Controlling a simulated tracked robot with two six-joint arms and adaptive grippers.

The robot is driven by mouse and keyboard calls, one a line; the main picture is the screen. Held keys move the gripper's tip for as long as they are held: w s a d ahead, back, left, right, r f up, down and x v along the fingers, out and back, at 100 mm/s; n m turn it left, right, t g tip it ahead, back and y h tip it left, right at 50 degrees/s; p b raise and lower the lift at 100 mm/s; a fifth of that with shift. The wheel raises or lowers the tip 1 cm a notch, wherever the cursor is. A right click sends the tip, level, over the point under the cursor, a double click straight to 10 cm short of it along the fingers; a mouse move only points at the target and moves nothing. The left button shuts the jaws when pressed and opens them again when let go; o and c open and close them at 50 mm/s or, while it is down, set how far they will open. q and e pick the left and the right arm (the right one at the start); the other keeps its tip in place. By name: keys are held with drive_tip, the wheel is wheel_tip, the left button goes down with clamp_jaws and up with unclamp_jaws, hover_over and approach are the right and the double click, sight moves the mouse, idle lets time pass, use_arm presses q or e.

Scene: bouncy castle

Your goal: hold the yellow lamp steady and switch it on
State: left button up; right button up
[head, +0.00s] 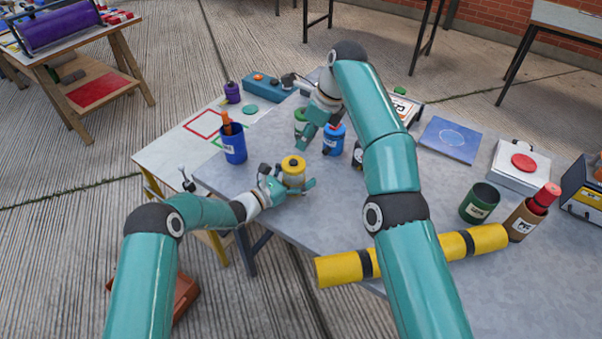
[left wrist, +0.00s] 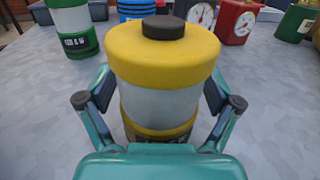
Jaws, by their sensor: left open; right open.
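The yellow lamp (head: 293,166) stands upright on the grey table near its left edge. In the left wrist view, the lamp (left wrist: 165,50) has a yellow top with a dark round button (left wrist: 163,27), a pale middle and a yellow lower band; its base is partly hidden by my gripper. My left gripper (head: 289,181) is open, with a finger on each side of the lamp. Small gaps seem to show between fingers and lamp. My right gripper (head: 298,112) is open and empty, beyond the lamp and above the table, near a green-and-white canister (head: 300,122).
A blue cup (head: 234,148) stands left of the lamp and a blue canister (head: 334,140) to its right, behind. A yellow roll with dark bands (head: 345,268) lies across the front. The table between lamp and roll is clear.

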use_arm(q)
drive_tip(key=c, duration=1.4)
drive_tip(key=shift+c, duration=0.4)
use_arm(e)
clamp_jaws()
